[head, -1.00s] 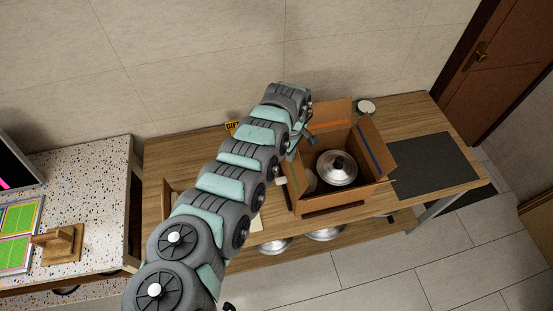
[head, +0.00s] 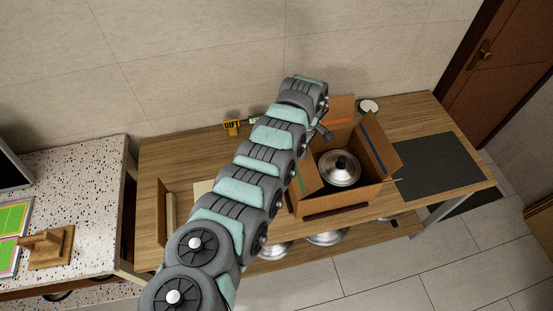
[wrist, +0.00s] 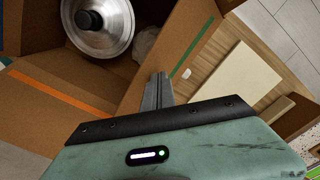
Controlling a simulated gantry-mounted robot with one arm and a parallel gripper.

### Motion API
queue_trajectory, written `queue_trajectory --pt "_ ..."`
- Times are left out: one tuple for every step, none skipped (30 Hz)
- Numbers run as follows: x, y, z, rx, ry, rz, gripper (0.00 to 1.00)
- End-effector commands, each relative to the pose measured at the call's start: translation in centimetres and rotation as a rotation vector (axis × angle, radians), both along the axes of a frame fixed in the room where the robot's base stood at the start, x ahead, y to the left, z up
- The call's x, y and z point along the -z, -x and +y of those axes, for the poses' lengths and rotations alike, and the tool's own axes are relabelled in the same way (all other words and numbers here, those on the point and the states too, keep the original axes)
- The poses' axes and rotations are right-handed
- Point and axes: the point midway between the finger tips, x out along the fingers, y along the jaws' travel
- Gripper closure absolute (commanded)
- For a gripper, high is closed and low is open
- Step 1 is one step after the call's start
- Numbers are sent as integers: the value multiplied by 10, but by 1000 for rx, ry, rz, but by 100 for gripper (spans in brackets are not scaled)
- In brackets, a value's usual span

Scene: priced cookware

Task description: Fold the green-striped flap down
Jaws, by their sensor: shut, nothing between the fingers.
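The open cardboard box (head: 348,205) stands on the wooden table with a silver pot and lid (head: 341,168) inside. Its green-striped flap (wrist: 176,50) shows in the wrist view, slanting up along the box's opening. In the head view this flap (head: 306,182) is at the box's left side, partly hidden by my arm. My gripper (wrist: 164,78) is shut and empty, its fingertips close to the flap's lower end in the wrist view; I cannot tell whether they touch. The gripper also shows in the head view (head: 325,133), near the box's back left corner.
The orange-striped flap (head: 341,108) stands at the back and the blue-striped flap (head: 376,146) at the right. A dark mat (head: 436,166) lies clear at right.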

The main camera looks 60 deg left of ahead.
Motion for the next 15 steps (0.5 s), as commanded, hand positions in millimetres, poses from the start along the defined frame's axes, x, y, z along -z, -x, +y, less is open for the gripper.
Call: queue_trajectory --pt "1 -1 0 0 -1 -1 100" --pt "1 -1 0 -1 -1 -1 100" --pt "0 -1 0 -1 0 0 100" --pt "0 -1 0 -1 0 0 100" --pt "0 -1 0 -1 0 0 100" --pt "0 -1 0 -1 0 0 100" --pt "0 -1 0 -1 1 1 100" --pt "0 -1 0 -1 0 0 100" --pt "0 -1 0 -1 1 1 100" --pt "0 -1 0 0 1 1 100" --pt "1 -1 0 0 1 1 100" --pt "3 -2 -1 0 0 1 100" --pt "5 -3 -1 0 0 1 100" --pt "6 -4 -1 0 -1 2 100" --pt "9 -6 -1 1 -1 2 100"
